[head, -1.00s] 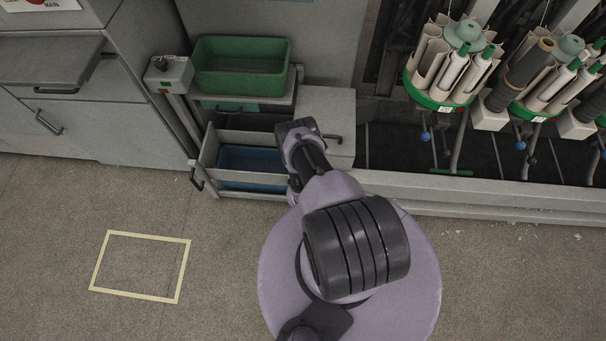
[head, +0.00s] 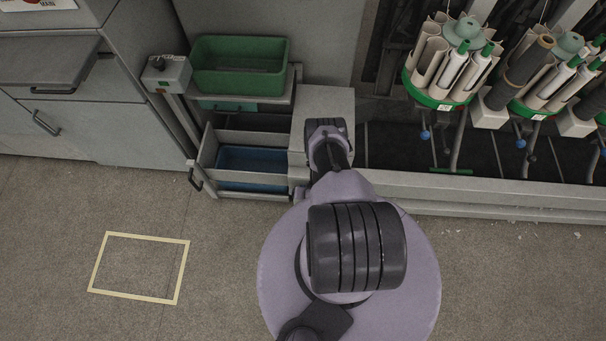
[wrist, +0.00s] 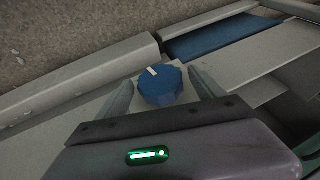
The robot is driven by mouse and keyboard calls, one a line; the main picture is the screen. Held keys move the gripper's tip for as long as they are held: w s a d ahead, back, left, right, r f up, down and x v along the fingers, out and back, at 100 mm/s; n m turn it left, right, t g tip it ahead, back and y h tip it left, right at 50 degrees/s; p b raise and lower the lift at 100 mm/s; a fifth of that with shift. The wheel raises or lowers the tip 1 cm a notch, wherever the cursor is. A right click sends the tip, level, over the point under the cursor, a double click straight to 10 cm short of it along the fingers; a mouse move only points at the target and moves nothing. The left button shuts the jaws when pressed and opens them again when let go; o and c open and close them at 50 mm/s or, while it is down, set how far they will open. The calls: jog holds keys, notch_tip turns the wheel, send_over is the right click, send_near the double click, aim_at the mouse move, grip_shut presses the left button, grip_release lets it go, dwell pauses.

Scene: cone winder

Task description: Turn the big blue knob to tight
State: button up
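The big blue knob (wrist: 160,88) shows in the wrist view, many-sided, on a pale grey surface. A short white mark on its top lies toward the upper left edge of the knob. My gripper (wrist: 161,77) is open, with one finger on each side of the knob and a gap showing on both sides. I cannot tell how far down the fingers reach beside it. In the head view my arm's wrist hides the knob and the fingers, over the grey cabinet by the open drawer. No tight marking is readable.
An open drawer with a blue bin (head: 250,168) is left of my arm, below a green bin (head: 240,68). A grey switch box (head: 167,73) stands beside that bin. Cone holders (head: 445,62) are at right. A yellow floor outline (head: 140,235) lies on clear floor.

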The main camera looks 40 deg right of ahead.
jog(key=p+v, duration=1)
jog(key=v, duration=0.7)
jog(key=shift+r, duration=0.15)
jog(key=shift+s+a, duration=0.1)
jog(key=shift+a, duration=0.05)
jog(key=shift+c, duration=0.2)
